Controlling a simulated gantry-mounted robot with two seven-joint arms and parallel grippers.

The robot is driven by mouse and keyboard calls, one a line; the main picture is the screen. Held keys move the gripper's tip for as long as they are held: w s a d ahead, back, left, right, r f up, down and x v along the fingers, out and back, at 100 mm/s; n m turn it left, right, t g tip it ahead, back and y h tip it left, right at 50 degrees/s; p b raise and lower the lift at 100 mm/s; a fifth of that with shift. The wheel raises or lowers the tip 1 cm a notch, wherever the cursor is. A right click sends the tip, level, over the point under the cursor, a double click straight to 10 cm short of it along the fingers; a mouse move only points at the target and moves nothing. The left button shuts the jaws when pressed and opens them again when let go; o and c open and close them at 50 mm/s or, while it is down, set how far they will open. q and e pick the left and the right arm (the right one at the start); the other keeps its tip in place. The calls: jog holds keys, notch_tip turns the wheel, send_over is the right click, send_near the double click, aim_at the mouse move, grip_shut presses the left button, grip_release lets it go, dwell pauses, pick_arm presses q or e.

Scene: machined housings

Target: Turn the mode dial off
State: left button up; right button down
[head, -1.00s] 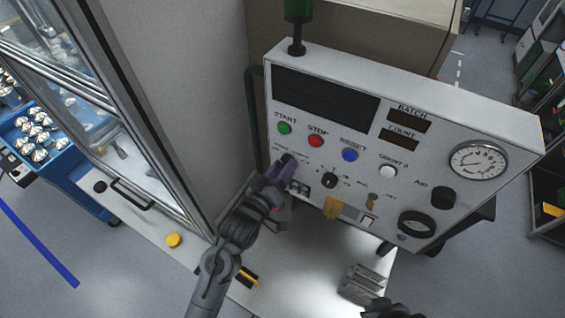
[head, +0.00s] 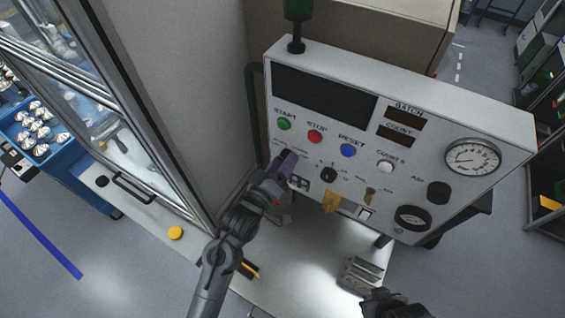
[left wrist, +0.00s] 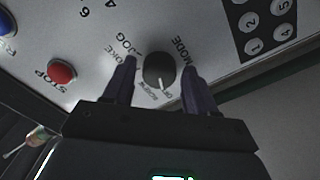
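The mode dial (left wrist: 159,70) is a round black knob with a white pointer line, on the light grey panel (head: 450,132). In the left wrist view, where the lettering is upside down, the pointer is toward the bottom, near small lettering that looks like OFF. My left gripper (left wrist: 158,82) is open, with one purple-grey finger on each side of the dial and gaps visible. In the head view the left gripper (head: 288,160) is at the panel's lower left and covers the dial. My right gripper (head: 385,302) is at the bottom edge, its fingers unclear.
The panel also has a green start button (head: 284,124), red stop button (head: 315,137), blue reset button (head: 348,150) and another black selector (head: 328,174). A keypad (left wrist: 264,22) lies beside the dial. A grey metal part (head: 362,275) sits on the bench below.

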pick_arm(q)
jog(key=shift+o, duration=0.6)
jog(key=b+v, duration=0.2)
jog(key=v, duration=0.9)
